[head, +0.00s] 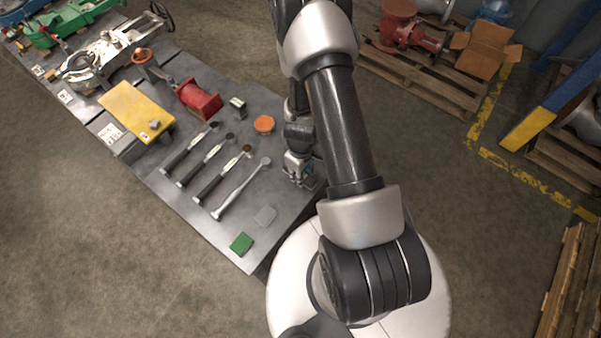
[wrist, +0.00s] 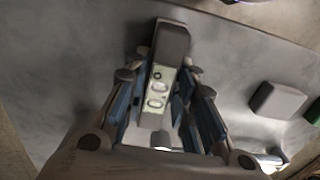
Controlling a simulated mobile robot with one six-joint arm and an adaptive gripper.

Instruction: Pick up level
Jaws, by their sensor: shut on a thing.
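The level shows in the wrist view as a small grey block (wrist: 163,75) with a pale face carrying round vials. It stands between the fingers of my gripper (wrist: 160,110), which is shut on it. In the head view my gripper (head: 301,172) is low over the right edge of the grey table (head: 215,240), partly behind my arm. The level cannot be made out in the head view. Whether it touches the table is not clear.
Several hand tools (head: 240,188) lie in a row left of my gripper. An orange round tin (head: 264,124), a grey block (head: 266,215) and a green block (head: 241,243) lie nearby. A red part (head: 200,100) and a yellow plate (head: 135,110) are farther back. Pallets (head: 440,85) stand beyond.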

